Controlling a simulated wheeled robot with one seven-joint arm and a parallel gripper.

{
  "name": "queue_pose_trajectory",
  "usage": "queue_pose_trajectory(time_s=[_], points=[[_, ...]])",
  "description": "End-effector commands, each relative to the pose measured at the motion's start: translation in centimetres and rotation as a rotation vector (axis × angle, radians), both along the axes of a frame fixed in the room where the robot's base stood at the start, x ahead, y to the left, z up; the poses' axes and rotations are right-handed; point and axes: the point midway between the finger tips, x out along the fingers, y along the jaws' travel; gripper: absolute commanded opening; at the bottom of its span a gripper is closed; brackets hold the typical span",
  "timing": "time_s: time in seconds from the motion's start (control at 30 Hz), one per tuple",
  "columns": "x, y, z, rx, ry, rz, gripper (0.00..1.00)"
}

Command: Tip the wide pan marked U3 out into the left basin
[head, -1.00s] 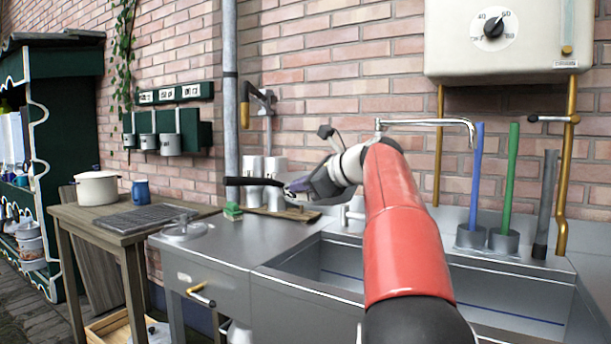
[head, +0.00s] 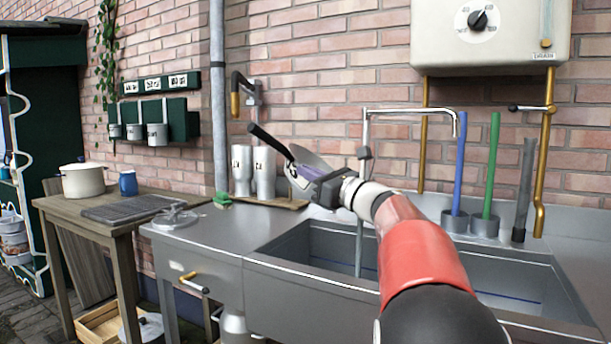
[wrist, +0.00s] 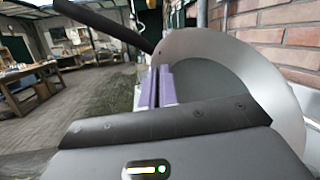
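My gripper (head: 297,173) has purple fingers shut on the wide pan (head: 312,158), at or close to where its dark handle (head: 268,140) meets it. The pan is tilted, with the handle rising to the upper left. In the wrist view the pan (wrist: 235,75) is a large grey disc to the right of and behind the fingers (wrist: 162,88). No U3 mark is readable on it. The pan is above the back left of the sink, higher than the rim. The left basin (head: 325,243) is partly open to view; my arm hides the middle of the sink and any divider.
A tap (head: 364,135) stands close behind my gripper. White cups (head: 264,172) stand on a board left of the sink. Blue, green and grey upright rods (head: 491,165) stand at the back right. A drainer counter (head: 215,235) lies left of the basin.

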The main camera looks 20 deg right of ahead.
Motion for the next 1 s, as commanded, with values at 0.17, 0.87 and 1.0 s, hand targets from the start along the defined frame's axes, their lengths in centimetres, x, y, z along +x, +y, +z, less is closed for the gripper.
queue_pose_trajectory(time_s=[0.17,0.87,1.0], points=[[-0.3,-0.2,-0.4,0.085,-0.065,0.000,0.00],[-0.9,-1.2,-0.5,0.410,-0.290,0.003,0.00],[-1.1,-1.4,-0.5,0.473,-0.333,0.004,0.00]])
